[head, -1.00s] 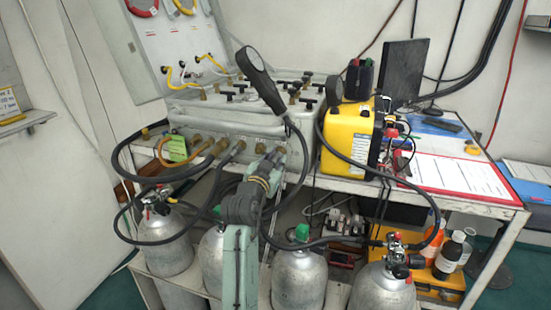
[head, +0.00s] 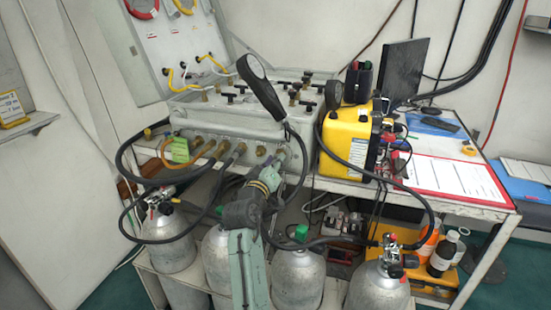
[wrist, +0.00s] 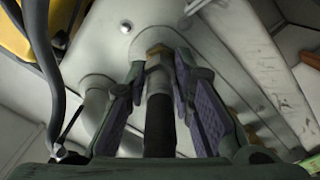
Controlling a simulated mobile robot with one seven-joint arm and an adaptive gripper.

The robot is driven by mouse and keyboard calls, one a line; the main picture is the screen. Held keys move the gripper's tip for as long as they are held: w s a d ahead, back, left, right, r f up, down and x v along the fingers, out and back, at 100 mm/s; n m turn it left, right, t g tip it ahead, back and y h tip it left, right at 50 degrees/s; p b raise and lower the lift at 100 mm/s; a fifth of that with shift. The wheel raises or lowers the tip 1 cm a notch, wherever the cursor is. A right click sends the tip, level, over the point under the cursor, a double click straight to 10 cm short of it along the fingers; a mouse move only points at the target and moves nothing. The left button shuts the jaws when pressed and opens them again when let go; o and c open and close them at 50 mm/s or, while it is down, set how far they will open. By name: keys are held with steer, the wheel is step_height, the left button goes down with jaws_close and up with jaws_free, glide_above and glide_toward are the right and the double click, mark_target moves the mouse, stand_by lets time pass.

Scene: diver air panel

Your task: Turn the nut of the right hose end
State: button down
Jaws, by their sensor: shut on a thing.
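The right hose end is in the middle of the wrist view, its black hose (wrist: 160,125) running up from the bottom edge. A metal nut (wrist: 157,62) sits at its top, with brass showing against a round fitting on the pale panel wall. My gripper (wrist: 159,72) has a purple-padded finger on each side and is shut on the nut. In the head view my gripper (head: 281,156) is at the right end of the row of brass fittings (head: 240,149) on the grey panel (head: 190,122). There, my arm hides the nut.
Black hoses loop around both sides of my arm. Silver cylinders (head: 297,280) stand below the bench. A red-edged sheet (head: 452,174) lies on the right bench top.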

steer(key=n+p, duration=0.2)
steer(key=n, duration=0.2)
steer(key=shift+n, duration=2.6)
steer(key=c, duration=1.4)
jaws_free()
steer(key=shift+o, duration=0.2)
steer(key=v, duration=1.2)
